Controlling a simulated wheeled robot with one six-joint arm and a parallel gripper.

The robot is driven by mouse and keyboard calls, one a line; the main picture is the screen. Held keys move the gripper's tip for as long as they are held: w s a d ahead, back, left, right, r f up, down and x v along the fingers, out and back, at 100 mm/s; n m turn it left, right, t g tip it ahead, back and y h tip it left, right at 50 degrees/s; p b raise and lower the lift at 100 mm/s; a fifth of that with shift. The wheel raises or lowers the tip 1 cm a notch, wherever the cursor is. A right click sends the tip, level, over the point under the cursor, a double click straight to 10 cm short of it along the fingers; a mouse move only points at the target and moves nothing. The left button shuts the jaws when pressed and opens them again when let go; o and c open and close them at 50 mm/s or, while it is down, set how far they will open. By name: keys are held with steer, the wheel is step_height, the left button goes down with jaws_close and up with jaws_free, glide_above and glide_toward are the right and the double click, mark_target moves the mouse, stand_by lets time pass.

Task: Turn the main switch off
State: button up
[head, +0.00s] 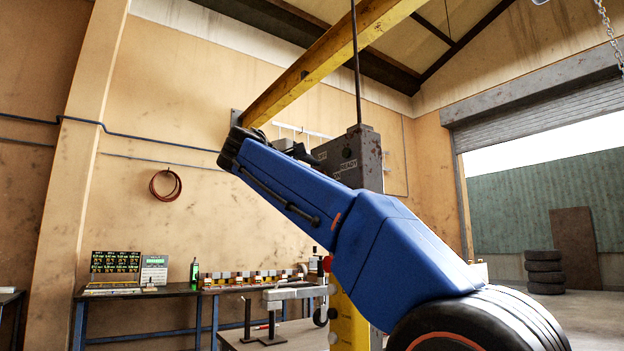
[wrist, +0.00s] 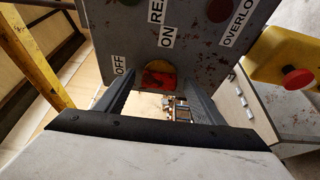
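A worn grey control box (head: 365,150) hangs at the centre of the head view; its front is largely turned away or covered by my blue arm. In the wrist view the box (wrist: 200,45) fills the top, with labels OFF, ON and others partly cut off. The main switch (wrist: 160,79), a red knob on a yellow plate, sits at the box's edge by OFF and ON. My gripper (wrist: 158,84) is open, one dark finger on each side of the switch, with gaps visible. Whether the fingertips reach past the knob I cannot tell. The knob's exact angle is unclear.
A yellow box with a red push button (wrist: 298,79) stands right of the control box. A yellow beam (head: 340,50) runs overhead. A workbench (head: 180,290) with small items lines the back wall.

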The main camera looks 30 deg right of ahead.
steer(key=v, duration=1.7)
steer(key=shift+a, duration=0.2)
steer(key=shift+s, duration=0.1)
stand_by(0.4)
steer(key=s+d+f+n+y, duration=0.1)
steer(key=d+f+y, duration=0.15)
steer(key=f, duration=0.85)
steer(key=s+d+f+y, duration=0.2)
steer(key=f+y, duration=0.1)
steer(key=f, duration=0.8)
steer(key=s+d+f+n+y, duration=0.1)
steer(key=d+f+y, duration=0.15)
steer(key=f, duration=0.85)
steer(key=s+a+f+m+g+y, duration=0.1)
steer(key=s+f, duration=0.5)
steer(key=f, duration=0.6)
steer(key=s+a+f+m+y, duration=0.3)
steer(key=s+f, duration=0.3)
steer(key=f, duration=0.6)
steer(key=s+a+f+m+g+y, duration=0.1)
steer(key=s+a+f+m+y, duration=0.2)
steer(key=s+f, duration=0.3)
step_height(320, 180, down, 6)
steer(key=shift+r+g+y, duration=0.1)
steer(key=shift+g+y, duration=0.2)
steer(key=shift+y, duration=0.4)
